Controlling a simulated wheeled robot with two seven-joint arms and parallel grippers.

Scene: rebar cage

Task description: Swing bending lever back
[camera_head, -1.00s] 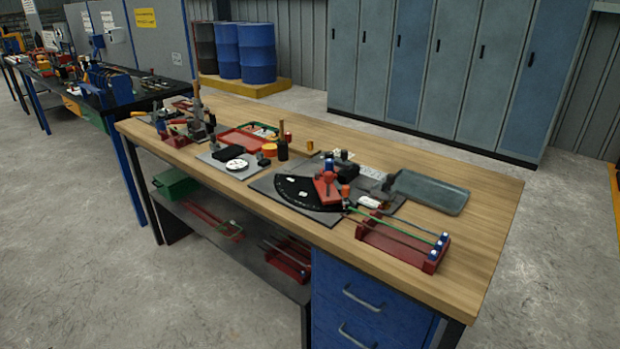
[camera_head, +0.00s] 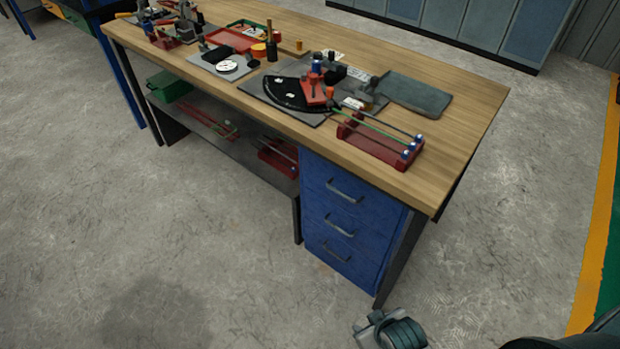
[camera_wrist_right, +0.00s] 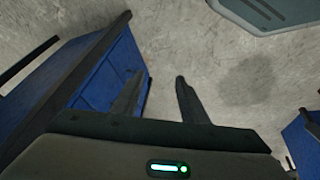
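The bender (camera_head: 284,94) stands on a grey plate near the right end of the workbench, with a black quarter-circle scale. Its red bending lever (camera_head: 313,91) lies over the scale, with an orange knob at its near right and a blue-topped post behind. A thin green rod runs from the bender over a red rack (camera_head: 374,142). My right gripper (camera_head: 368,327) shows at the bottom edge, low in front of the bench and well away from the lever. In the right wrist view its two fingers (camera_wrist_right: 158,78) are apart with nothing between them. My left gripper is out of view.
The wooden workbench (camera_head: 465,125) has blue drawers (camera_head: 350,220) under its right end. A grey-green flat tray (camera_head: 415,94) lies right of the bender. A red tray (camera_head: 243,34) and small tools sit further left. The concrete floor in front is clear.

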